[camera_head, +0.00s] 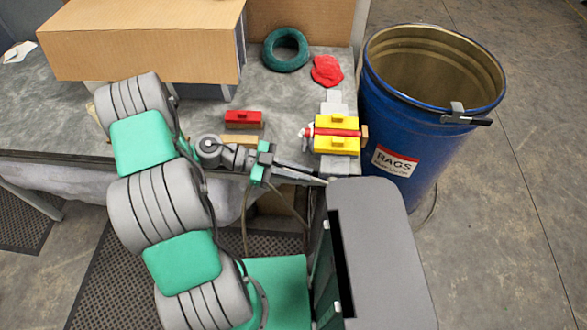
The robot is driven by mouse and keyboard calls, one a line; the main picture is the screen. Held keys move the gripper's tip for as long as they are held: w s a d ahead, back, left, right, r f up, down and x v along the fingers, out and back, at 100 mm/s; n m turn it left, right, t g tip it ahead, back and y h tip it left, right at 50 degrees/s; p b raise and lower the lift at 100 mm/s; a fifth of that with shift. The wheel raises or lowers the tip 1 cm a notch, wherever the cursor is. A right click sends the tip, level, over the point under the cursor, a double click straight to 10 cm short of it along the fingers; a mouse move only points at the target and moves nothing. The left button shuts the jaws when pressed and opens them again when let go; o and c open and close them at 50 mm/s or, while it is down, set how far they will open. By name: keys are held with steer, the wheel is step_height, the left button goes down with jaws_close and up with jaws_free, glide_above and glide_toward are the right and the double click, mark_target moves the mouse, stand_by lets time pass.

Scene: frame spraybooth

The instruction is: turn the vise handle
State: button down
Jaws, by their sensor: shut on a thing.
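The vise (337,166) stands at the table's front right edge, with grey metal parts at its back and front. A yellow block with a red band (336,145) sits across its middle. My gripper (312,176) reaches in from the left, low at the vise's front end. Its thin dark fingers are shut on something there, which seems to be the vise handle. The handle itself is too small and too covered by the fingers and my own body to make out, so its angle cannot be told.
A blue rag drum (425,150) stands close right of the table. A red cloth (327,70) and a green ring (286,50) lie behind the vise. A red block (243,118) lies left of it. A cardboard box (140,45) fills the back left.

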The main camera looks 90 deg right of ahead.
steer(key=shift+a, duration=0.1)
steer(key=c, duration=1.5)
jaws_free()
steer(key=shift+w, duration=0.1)
